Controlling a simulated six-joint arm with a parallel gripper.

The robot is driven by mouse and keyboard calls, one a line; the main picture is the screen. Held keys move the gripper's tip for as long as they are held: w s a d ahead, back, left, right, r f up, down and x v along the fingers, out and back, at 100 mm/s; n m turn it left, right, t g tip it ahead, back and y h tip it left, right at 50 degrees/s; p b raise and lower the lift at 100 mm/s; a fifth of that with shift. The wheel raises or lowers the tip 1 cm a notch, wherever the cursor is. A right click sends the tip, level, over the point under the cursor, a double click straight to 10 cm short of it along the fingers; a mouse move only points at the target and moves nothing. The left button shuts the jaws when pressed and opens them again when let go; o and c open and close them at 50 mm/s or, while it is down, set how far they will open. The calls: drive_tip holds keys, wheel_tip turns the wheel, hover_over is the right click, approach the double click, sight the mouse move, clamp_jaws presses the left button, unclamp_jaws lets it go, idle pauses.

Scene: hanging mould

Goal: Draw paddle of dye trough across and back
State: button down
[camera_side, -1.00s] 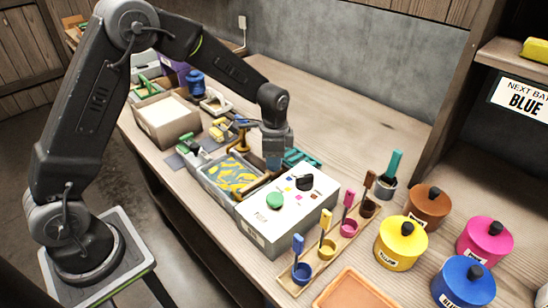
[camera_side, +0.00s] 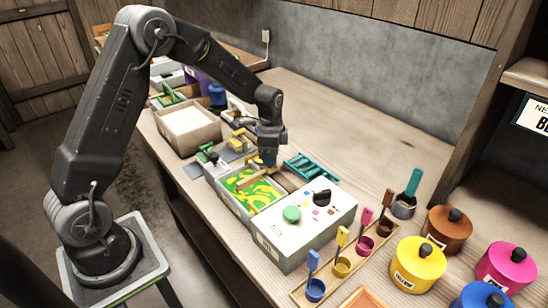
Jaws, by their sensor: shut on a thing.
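The dye trough (camera_side: 232,203) is a grey open-topped tank on the bench, with green and yellow swirled dye (camera_side: 258,196) inside. A tan wooden paddle (camera_side: 251,180) lies across the dye near the trough's far side. My gripper (camera_side: 269,157) points down over the trough's far edge. It is shut on the paddle's upright handle, though its fingertips are small and partly dark. The paddle's lower edge is hidden in or behind the dye.
A cardboard box (camera_side: 187,131) stands to the left. Colour pots with brushes (camera_side: 342,266) and lidded tins (camera_side: 418,263) fill the front right.

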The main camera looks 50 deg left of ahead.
drive_tip(key=shift+a, duration=0.35)
drive_tip(key=c, duration=1.2)
unclamp_jaws()
drive_tip(key=o, duration=0.4)
drive_tip(key=shift+d, duration=0.1)
drive_tip(key=shift+c, duration=0.2)
wheel_tip(320, 180, up, 14)
